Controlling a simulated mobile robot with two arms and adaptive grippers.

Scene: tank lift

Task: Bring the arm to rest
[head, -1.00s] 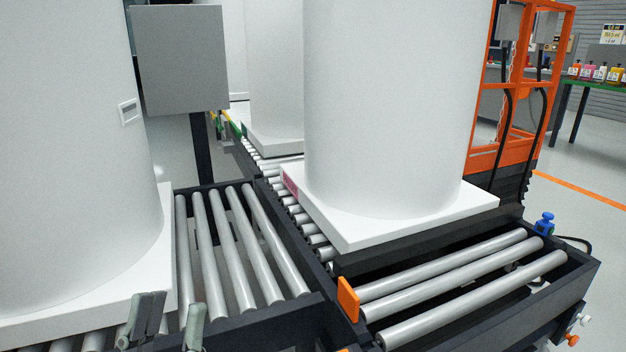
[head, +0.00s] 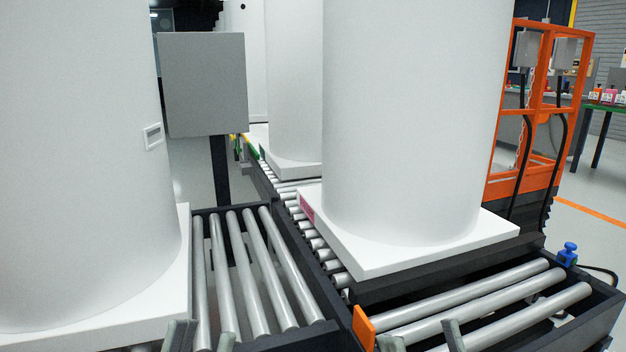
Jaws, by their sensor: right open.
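My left gripper (head: 202,338) shows only its grey fingertips at the bottom edge, in front of the left roller section. The fingertips stand apart, with rollers visible between them. My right gripper (head: 422,340) shows its two grey fingertips at the bottom edge, right of the orange stop. They are apart and hold nothing. The rest of both grippers is out of view below.
A large white tank (head: 85,170) on a white base stands close at left. Another tank (head: 415,130) stands on the conveyor (head: 460,318), with a third tank (head: 292,90) behind. A grey panel (head: 203,85), an orange stop (head: 363,328), a blue knob (head: 567,254) and an orange frame (head: 540,110) are around.

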